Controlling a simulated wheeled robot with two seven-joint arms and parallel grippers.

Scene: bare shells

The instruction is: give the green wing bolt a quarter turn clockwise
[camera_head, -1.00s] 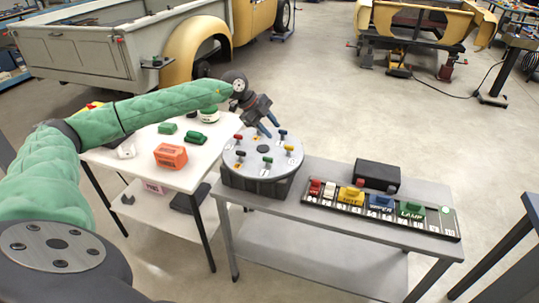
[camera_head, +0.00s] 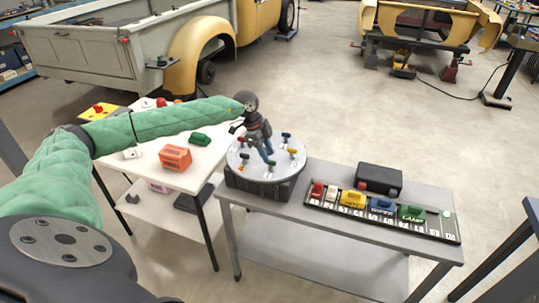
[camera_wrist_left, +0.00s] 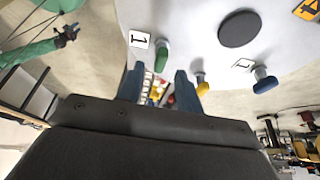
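The grey round plate (camera_head: 238,160) stands on a dark base at the left end of the grey bench and carries several coloured wing bolts. The green wing bolt (camera_wrist_left: 162,52) shows in the left wrist view beside a tag marked 1. My left gripper (camera_head: 267,152) is over the plate, pointing down. In the left wrist view its fingers (camera_wrist_left: 158,82) are apart and empty, with the green bolt showing between and just beyond the tips. I cannot tell whether they straddle it. What looks like my right gripper (camera_wrist_left: 68,37) is small at upper left of that view.
A yellow wing bolt (camera_wrist_left: 203,87) is close to the right finger, with a blue one (camera_wrist_left: 264,80) further right. A labelled rack of coloured blocks (camera_head: 382,213) and a black box (camera_head: 379,179) are on the bench. A white table (camera_head: 205,158) with an orange box (camera_head: 175,158) stands left.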

